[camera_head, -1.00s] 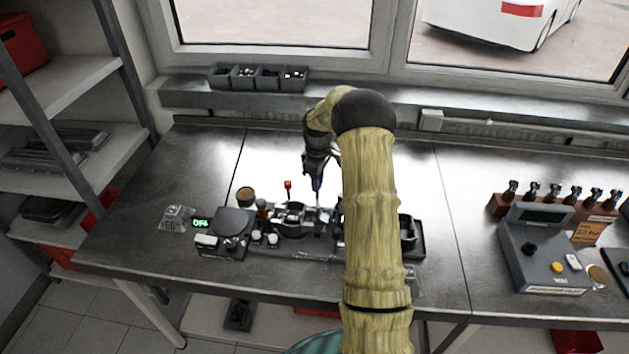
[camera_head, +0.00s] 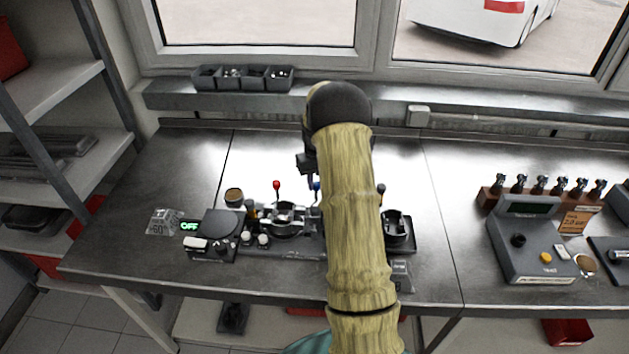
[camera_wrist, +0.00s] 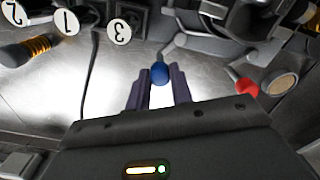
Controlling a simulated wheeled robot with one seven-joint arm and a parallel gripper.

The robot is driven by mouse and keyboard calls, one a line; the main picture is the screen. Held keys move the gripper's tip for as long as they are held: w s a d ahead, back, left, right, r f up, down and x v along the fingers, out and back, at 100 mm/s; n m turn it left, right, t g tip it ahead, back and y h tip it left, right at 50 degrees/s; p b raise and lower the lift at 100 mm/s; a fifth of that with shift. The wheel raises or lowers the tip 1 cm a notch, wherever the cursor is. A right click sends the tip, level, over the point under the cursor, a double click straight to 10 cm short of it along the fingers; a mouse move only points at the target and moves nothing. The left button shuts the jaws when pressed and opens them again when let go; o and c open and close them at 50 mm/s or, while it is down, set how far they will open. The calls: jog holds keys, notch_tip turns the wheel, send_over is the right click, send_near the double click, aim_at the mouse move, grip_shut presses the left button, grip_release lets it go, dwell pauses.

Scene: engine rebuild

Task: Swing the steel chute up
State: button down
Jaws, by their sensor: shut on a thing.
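My gripper (camera_wrist: 158,84) is shut on a blue ball knob (camera_wrist: 160,73), which sits between the fingertips in the wrist view. A grey metal lever runs up from the knob to the fixture. In the head view the blue knob (camera_head: 316,186) shows beside my forearm, which hides most of the gripper. A steel, curved part (camera_head: 286,219) sits in the fixture just left of my forearm; I cannot tell for sure that it is the chute. A red ball knob (camera_wrist: 246,89) on another lever stands to the right in the wrist view.
A scale (camera_head: 221,224) stands left of the fixture, by a display reading OFF. A round holder (camera_head: 397,229) is right of my forearm. A grey console (camera_head: 540,250) stands farther right. White discs numbered 1, 2 and 3 show in the wrist view.

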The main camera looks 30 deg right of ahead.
jog(key=shift+s+d+m, duration=0.1)
jog(key=shift+m, duration=0.3)
jog(key=c, duration=1.2)
grip_release()
jog(key=shift+c, duration=0.2)
jog(key=shift+r, duration=0.1)
notch_tip(320, 180, up, 17)
jog(key=b, duration=0.2)
jog(key=shift+r, duration=0.15)
